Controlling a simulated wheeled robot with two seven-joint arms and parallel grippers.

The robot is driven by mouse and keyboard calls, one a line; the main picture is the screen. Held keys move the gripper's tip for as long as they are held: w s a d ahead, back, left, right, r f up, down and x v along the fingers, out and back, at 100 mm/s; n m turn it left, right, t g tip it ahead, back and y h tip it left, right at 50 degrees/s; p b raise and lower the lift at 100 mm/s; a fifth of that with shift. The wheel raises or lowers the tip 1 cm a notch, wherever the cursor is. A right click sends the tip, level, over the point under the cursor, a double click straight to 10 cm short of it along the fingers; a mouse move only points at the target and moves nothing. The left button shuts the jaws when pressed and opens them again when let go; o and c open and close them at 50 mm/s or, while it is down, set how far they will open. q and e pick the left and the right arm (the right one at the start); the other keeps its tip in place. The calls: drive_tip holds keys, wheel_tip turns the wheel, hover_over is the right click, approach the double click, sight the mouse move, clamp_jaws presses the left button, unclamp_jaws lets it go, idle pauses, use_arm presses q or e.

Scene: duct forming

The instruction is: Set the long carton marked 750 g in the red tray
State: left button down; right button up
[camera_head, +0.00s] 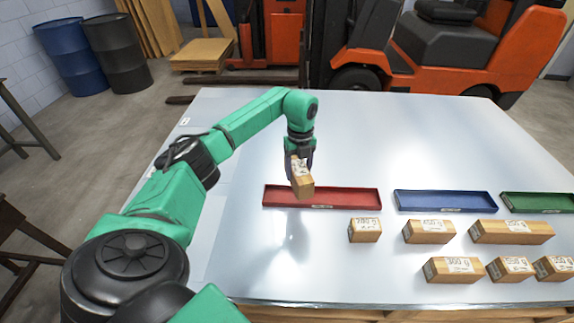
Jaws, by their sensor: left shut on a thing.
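My left gripper (300,158) is shut on a brown carton (301,184), held steeply tilted at the left part of the red tray (350,197). The label on the held carton is too small to read, and I cannot tell whether it touches the tray. The rest of the red tray looks empty. My right gripper is not in view.
A blue tray (445,201) and a green tray (540,203) stand right of the red one. Several shorter cartons lie in front, including ones seemingly marked 200 g (364,231) and 300 g (453,270). The table's back is clear; an orange forklift (480,50) stands behind.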

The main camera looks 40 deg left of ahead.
use_arm(q)
drive_tip(key=a+n, duration=0.1)
drive_tip(key=n, duration=0.2)
drive_tip(key=a+n, duration=0.1)
drive_tip(key=n, duration=0.2)
drive_tip(key=a+n, duration=0.1)
drive_tip(key=n, duration=0.2)
drive_tip(key=shift+w+a+f, duration=0.15)
drive_tip(key=shift+w+f, duration=0.05)
drive_tip(key=shift+f, duration=0.15)
drive_tip(key=n, duration=0.2)
drive_tip(key=a+n, duration=0.1)
drive_tip(key=n, duration=0.1)
drive_tip(key=shift+a+f+n+b, duration=0.2)
drive_tip(key=shift+n+b, duration=0.2)
wheel_tip(320, 180, down, 6)
drive_tip(key=b, duration=0.6)
drive_tip(key=shift+s+f, duration=0.1)
drive_tip(key=shift+f, duration=0.05)
drive_tip(key=shift+f+b, duration=0.75)
drive_tip(key=shift+f, duration=0.85)
drive_tip(key=shift+c, duration=0.2)
unclamp_jaws()
drive_tip(key=shift+s, duration=0.1)
